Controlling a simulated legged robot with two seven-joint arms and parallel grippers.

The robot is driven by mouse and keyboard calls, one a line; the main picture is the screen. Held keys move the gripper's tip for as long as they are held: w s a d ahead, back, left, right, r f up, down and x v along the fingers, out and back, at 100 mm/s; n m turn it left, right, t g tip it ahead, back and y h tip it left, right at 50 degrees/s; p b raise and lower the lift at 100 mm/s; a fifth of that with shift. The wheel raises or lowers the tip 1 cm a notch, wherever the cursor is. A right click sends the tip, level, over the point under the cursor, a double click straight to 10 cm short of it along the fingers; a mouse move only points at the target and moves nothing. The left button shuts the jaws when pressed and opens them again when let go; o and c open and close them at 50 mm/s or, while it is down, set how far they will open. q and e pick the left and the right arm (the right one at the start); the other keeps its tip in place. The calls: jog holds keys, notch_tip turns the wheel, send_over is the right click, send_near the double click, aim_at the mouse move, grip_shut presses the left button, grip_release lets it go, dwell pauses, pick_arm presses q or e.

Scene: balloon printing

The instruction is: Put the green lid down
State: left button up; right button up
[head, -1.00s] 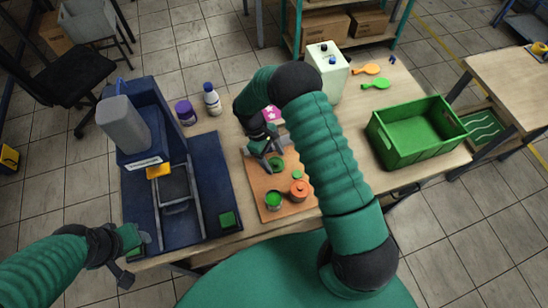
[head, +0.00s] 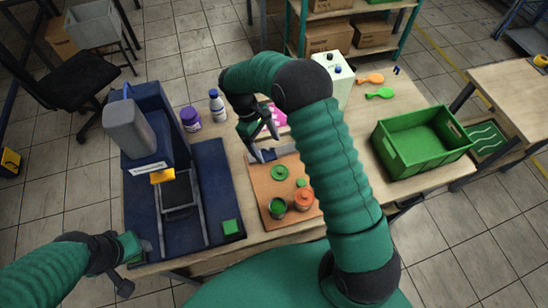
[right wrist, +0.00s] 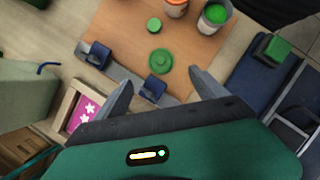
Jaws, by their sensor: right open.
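The green lid (head: 280,172), a round disc with a small knob, lies flat on the brown board (head: 258,196). It also shows in the right wrist view (right wrist: 160,61). My right gripper (head: 261,136) is open and empty, above the board's far edge and apart from the lid. In the right wrist view its two fingers (right wrist: 163,92) are spread wide. The can with green contents (head: 277,207) stands open near the board's front edge. My left gripper (head: 134,248) is at the table's front left; its jaws are not clear.
An orange-topped can (head: 303,198) and a small green disc (head: 301,183) are on the board. A grey bar with blue blocks (right wrist: 128,80) lies along its far edge. The blue printing machine (head: 216,190) stands left; a green crate (head: 388,150) stands right.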

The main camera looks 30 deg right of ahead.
jog(key=s+a+r+m+t+y, duration=0.1)
jog(key=s+a+r+m+t, duration=0.1)
jog(key=s, duration=0.5)
jog(key=s+a+r+m+t+y, duration=0.1)
jog(key=s+a+r+m+t, duration=0.1)
jog(key=s+r+m+t, duration=0.2)
jog(key=s+r, duration=0.1)
jog(key=s, duration=0.2)
jog(key=shift+a+t, duration=0.25)
jog(key=shift+t, duration=0.05)
jog(key=shift+s, duration=0.2)
